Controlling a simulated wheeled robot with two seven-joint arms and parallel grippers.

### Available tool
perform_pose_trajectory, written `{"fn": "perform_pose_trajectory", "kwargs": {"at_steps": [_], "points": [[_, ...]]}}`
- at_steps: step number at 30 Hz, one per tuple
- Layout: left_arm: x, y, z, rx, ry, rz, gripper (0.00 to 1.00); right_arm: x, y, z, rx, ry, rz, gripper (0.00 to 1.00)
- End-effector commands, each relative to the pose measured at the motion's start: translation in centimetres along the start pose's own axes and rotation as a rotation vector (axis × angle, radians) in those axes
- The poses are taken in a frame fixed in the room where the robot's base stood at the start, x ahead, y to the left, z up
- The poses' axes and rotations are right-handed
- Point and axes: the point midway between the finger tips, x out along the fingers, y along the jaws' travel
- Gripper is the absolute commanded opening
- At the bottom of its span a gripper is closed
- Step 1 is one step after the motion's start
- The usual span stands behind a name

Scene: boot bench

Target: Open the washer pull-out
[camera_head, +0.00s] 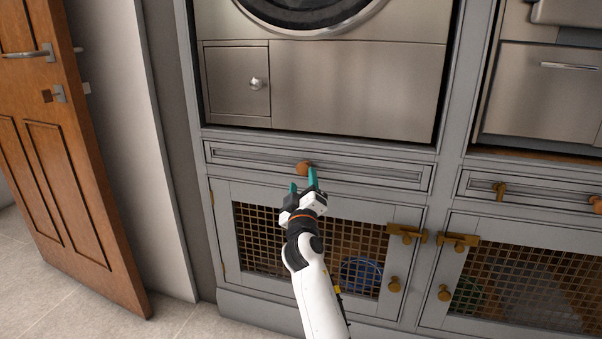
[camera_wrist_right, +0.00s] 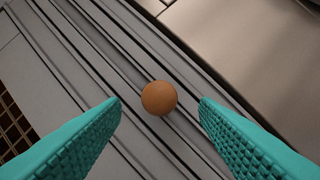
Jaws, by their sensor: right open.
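The washer pull-out (camera_head: 375,174) is a shallow grey panelled drawer front under the steel washer (camera_head: 355,85). It sits flush in the cabinet. Its round orange-brown knob (camera_head: 303,168) is at the middle of the front. My right gripper (camera_head: 303,180) is open in front of the drawer, with its teal fingers pointing at the knob. In the right wrist view the knob (camera_wrist_right: 159,98) shows between and slightly beyond the two open fingertips, touching neither. My left gripper is not in view.
Below are lattice-front cabinet doors (camera_head: 262,235) with brass latches (camera_head: 407,234) and knobs.

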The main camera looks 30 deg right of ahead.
Motion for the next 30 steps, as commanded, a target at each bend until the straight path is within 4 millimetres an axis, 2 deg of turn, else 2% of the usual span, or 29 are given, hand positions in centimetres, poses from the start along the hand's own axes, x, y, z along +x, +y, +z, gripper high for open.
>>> {"fn": "perform_pose_trajectory", "kwargs": {"at_steps": [3, 9, 15, 22, 30], "points": [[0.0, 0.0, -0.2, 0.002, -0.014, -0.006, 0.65, 2.4, 0.1, -0.1, 0.0, -0.001, -0.001, 0.55], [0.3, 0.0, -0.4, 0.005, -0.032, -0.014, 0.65, 5.1, 0.1, -0.1, 0.0, -0.001, 0.0, 0.55], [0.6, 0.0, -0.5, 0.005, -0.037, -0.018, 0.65, 6.1, 0.1, -0.1, 0.0, 0.0, 0.001, 0.55], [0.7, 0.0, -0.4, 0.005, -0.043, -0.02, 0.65, 6.1, 0.1, -0.1, 0.0, 0.0, 0.002, 0.55], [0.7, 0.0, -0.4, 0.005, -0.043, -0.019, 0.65, 6.1, 0.1, 0.0, 0.001, 0.0, 0.002, 0.11]]}}
